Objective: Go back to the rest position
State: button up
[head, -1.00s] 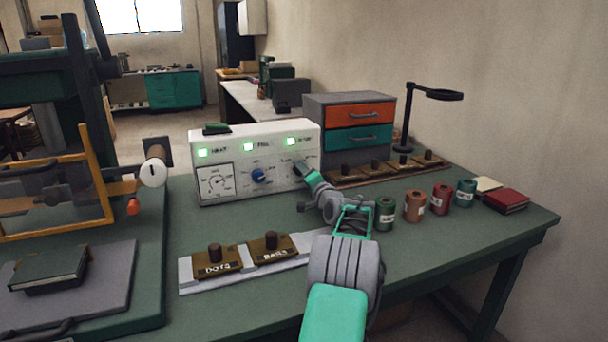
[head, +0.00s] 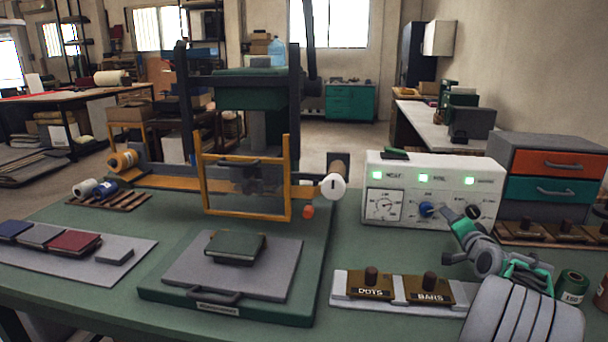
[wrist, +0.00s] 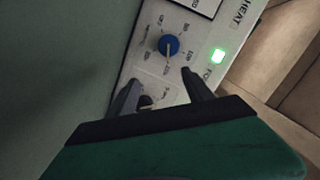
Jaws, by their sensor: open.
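My gripper (head: 452,217) is in front of the white control box (head: 380,165), its tip between the blue knob (head: 427,209) and the dark knob (head: 473,212) in the head view. In the wrist view my gripper (wrist: 159,82) has its two dark fingers spread apart. The blue knob (wrist: 169,45) is beyond the fingertips. A dark knob (wrist: 147,102) shows partly between the fingers, close to the left one; the rest is hidden. I see nothing held. Three green lamps glow on the box.
A press with a yellow frame (head: 247,217) stands left of the box. Plates marked DOTS (head: 371,291) and BARS (head: 430,289) lie in front of it. A drawer cabinet (head: 550,139) and spools (head: 572,287) are at the right. Green table (head: 345,240) is bare between press and box.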

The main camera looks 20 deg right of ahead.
jog(key=w+a+r+n+g+y+p, duration=0.1)
jog(key=a+r+n+y+p, duration=0.15)
jog(key=a, duration=0.75)
jog(key=w+a+r+n+g+y+p, duration=0.1)
jog(key=w+a+r+n+g+p, duration=0.15)
jog(key=a, duration=0.85)
jog(key=a+r+n+g+y+p, duration=0.1)
jog(key=a+n+y+p, duration=0.2)
jog(key=a, duration=0.7)
jog(key=s+a+r+n+g+p, duration=0.1)
jog(key=s+a+n+p, duration=0.1)
jog(key=s+a+p, duration=0.3)
jog(key=s+a+n+g, duration=0.2)
jog(key=s+a, duration=0.1)
jog(key=a, duration=0.5)
jog(key=s+a+n+g+p, duration=0.2)
jog(key=s+a, duration=0.2)
jog(key=s, duration=0.3)
jog(key=s+a+n+g+p, duration=0.2)
jog(key=s+a, duration=0.2)
jog(key=s, duration=0.4)
jog(key=shift+f+p, duration=0.25)
jog(key=shift+p, duration=0.1)
jog(key=shift+a, duration=0.1)
